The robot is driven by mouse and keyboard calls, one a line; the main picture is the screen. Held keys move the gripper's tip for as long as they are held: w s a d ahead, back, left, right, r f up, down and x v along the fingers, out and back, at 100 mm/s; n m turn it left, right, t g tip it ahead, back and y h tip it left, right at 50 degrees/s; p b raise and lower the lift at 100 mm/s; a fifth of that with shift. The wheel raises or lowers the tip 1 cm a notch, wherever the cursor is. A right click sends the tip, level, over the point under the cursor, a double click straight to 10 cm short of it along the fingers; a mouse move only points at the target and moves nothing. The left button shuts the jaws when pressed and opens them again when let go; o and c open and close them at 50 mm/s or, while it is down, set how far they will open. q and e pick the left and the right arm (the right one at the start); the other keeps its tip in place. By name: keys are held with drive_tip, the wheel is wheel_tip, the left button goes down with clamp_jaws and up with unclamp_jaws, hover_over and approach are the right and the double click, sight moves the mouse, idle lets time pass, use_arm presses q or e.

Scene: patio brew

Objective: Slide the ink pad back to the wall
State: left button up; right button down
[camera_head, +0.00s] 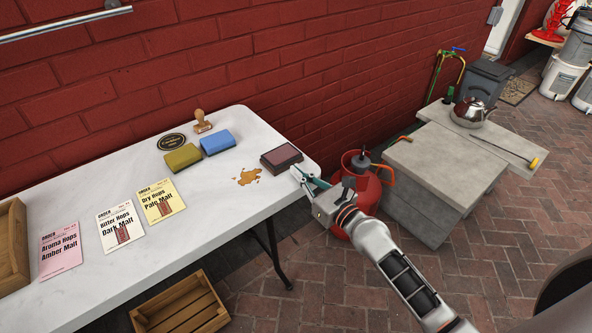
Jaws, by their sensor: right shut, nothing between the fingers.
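The ink pad (282,157), a dark flat box with a reddish-brown top, lies on the white table (120,243) near its right end. A strip of bare tabletop lies between it and the red brick wall (270,60). My right gripper (296,174) is at the table's right front corner, just in front of the ink pad on the near side. Its fingers are shut and empty. I cannot tell whether the fingertips touch the pad. My left gripper is not in view.
A blue sponge (217,142), an olive sponge (182,158), a wooden stamp (202,121) and a round dark coaster (172,142) are farther left. Order cards lie along the front. A red gas cylinder (367,185) stands beyond the table's right end.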

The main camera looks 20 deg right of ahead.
sight(289, 164)
drive_tip(key=shift+w+a, duration=0.25)
drive_tip(key=shift+w, duration=0.4)
drive_tip(key=shift+x, duration=1.95)
drive_tip(key=shift+s, duration=0.1)
